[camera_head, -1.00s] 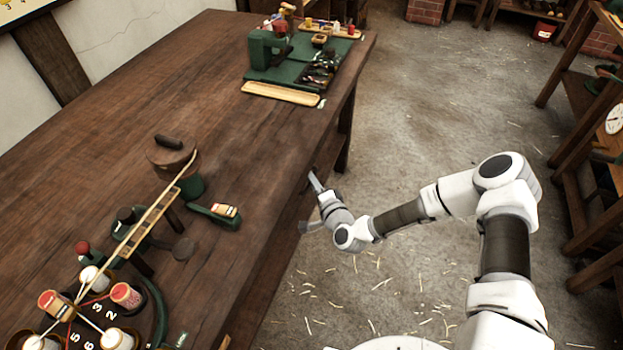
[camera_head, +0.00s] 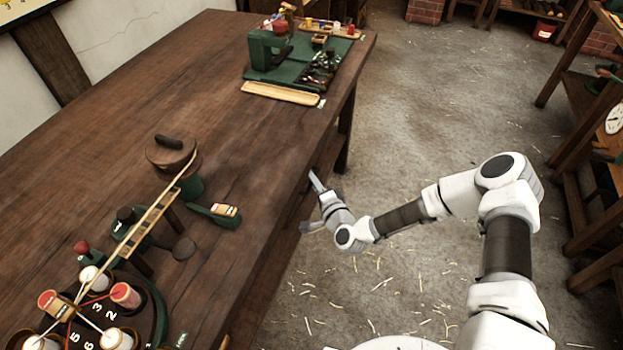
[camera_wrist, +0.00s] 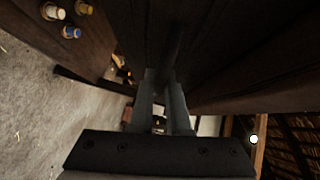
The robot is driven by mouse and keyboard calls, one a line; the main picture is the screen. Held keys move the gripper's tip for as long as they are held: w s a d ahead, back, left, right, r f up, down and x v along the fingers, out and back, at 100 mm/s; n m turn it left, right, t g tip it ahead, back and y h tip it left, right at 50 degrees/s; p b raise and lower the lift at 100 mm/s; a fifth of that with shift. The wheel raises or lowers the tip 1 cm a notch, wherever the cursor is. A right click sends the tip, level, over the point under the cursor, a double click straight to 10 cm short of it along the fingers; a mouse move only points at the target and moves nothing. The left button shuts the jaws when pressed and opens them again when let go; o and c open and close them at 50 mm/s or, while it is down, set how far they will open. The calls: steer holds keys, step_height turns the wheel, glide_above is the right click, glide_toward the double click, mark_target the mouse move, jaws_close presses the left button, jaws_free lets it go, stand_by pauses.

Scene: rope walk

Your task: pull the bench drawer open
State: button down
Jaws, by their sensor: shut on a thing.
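The long dark wooden bench (camera_head: 262,165) runs diagonally across the head view. My gripper (camera_head: 314,178) is at its right-hand long side, with the fingertips at the edge of the top. In the wrist view my gripper (camera_wrist: 165,75) points at the dark bench front, and its two fingers are shut on a dark, bar-like piece, which I take as the drawer handle (camera_wrist: 173,48). The handle is in deep shadow. The bench top hides the drawer front in the head view, so I cannot tell how far the drawer stands out.
A rope-making device with bobbins (camera_head: 125,295) stands on the near left of the bench, and a green machine (camera_head: 268,48) at the far end. Straw-littered floor (camera_head: 420,120) lies open right of the bench. Wooden shelving (camera_head: 590,150) stands at the far right.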

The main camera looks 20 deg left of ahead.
steer(key=s+d+b, duration=0.2)
steer(key=d+b, duration=0.2)
steer(key=d, duration=2.2)
steer(key=shift+d, duration=0.15)
steer(key=shift+s, duration=0.1)
steer(key=c, duration=1.2)
jaws_free()
steer(key=shift+o, duration=0.2)
steer(key=p+v, duration=0.2)
steer(key=v, duration=1.5)
steer(key=shift+s+d, duration=0.15)
steer(key=shift+f, duration=0.1)
